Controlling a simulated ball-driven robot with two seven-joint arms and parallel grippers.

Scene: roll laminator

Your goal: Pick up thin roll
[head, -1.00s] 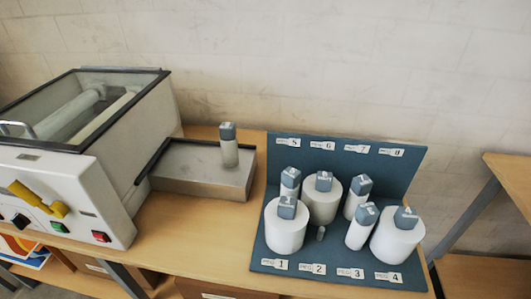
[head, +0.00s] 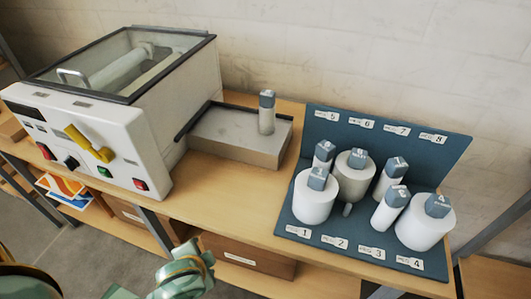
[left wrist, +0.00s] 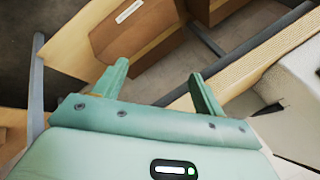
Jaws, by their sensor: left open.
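Thin white rolls with blue-grey caps stand on a blue stand (head: 318,115): one at the back left (head: 322,156), one at the back right (head: 387,182) and one in front (head: 385,217). Another thin roll (head: 266,119) stands upright on the grey tray beside the laminator. Thick rolls (head: 314,206) share the stand. My left gripper (left wrist: 160,80) is open and empty in the left wrist view, above the lower shelf area, with no roll between its fingers. Green parts of my left arm show at the bottom of the head view, away from the rolls. My right gripper is not in view.
The laminator (head: 150,160) with a glass lid and yellow lever stands at the left. The grey tray (head: 235,148) sits between it and the stand. A bare peg (head: 347,210) is near number 2. Brown boxes (head: 245,255) sit under the wooden table (head: 225,205).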

